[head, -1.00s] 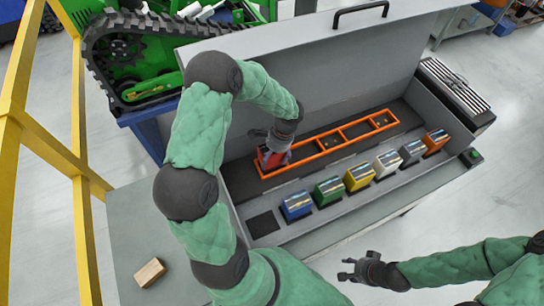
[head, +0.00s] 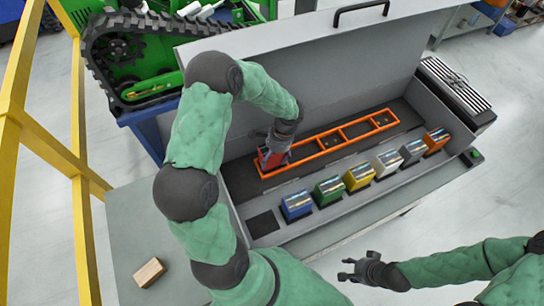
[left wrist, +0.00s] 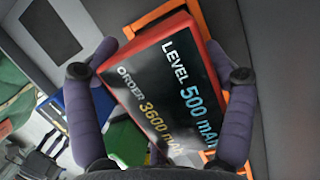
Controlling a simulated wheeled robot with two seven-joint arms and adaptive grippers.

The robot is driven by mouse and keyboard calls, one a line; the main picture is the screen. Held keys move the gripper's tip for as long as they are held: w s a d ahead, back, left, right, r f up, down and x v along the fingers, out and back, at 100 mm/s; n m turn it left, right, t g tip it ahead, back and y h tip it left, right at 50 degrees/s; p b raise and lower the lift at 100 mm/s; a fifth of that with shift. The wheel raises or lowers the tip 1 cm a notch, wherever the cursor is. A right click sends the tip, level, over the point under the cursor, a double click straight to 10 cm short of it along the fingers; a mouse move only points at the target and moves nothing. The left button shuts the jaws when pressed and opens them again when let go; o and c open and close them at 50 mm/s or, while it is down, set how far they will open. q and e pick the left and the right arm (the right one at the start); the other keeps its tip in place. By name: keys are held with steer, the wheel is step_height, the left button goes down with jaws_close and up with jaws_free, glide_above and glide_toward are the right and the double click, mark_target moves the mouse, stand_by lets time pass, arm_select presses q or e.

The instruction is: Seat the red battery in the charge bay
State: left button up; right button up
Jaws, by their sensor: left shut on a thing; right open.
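The red battery (head: 268,158) is at the left end of the orange-framed charge bay (head: 318,152) in the head view. My left gripper (head: 272,149) is shut on it from above. In the left wrist view the battery (left wrist: 175,85) lies between both fingers, with its dark printed label facing the camera, and the orange frame (left wrist: 205,22) runs along its edge. Whether the battery is fully down in the bay cannot be told. My right gripper (head: 352,272) is open and empty, in front of the case and away from it.
A row of blue (head: 297,205), green (head: 328,190), yellow (head: 359,176), white (head: 387,163), grey (head: 412,151) and orange (head: 436,140) batteries stands in front of the bay. An empty dark slot (head: 263,223) is at its left. A wooden block (head: 150,272) lies on the left table.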

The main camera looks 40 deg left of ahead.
arm_select(q)
steer(key=shift+f+b, duration=0.7)
steer(key=shift+f, duration=0.25)
steer(key=shift+s+d+f+b, duration=0.1)
steer(key=shift+d+f+b, duration=0.15)
steer(key=shift+f+b, duration=0.2)
stand_by(0.4)
steer(key=shift+r, duration=0.3)
steer(key=shift+r+p, duration=0.1)
steer(key=shift+p, duration=0.2)
steer(key=shift+w+a+r+p, duration=0.2)
steer(key=shift+a+r+p, duration=0.15)
steer(key=shift+r+p, duration=0.15)
steer(key=shift+r, duration=0.4)
steer(key=shift+f+b, duration=0.35)
steer(key=shift+f, duration=0.25)
stand_by(1.4)
steer(key=shift+s+d+f+b, duration=0.3)
steer(key=shift+d+f+b, duration=0.15)
steer(key=shift+f+b, duration=0.2)
steer(key=o, duration=1.6)
steer(key=shift+c, duration=0.2)
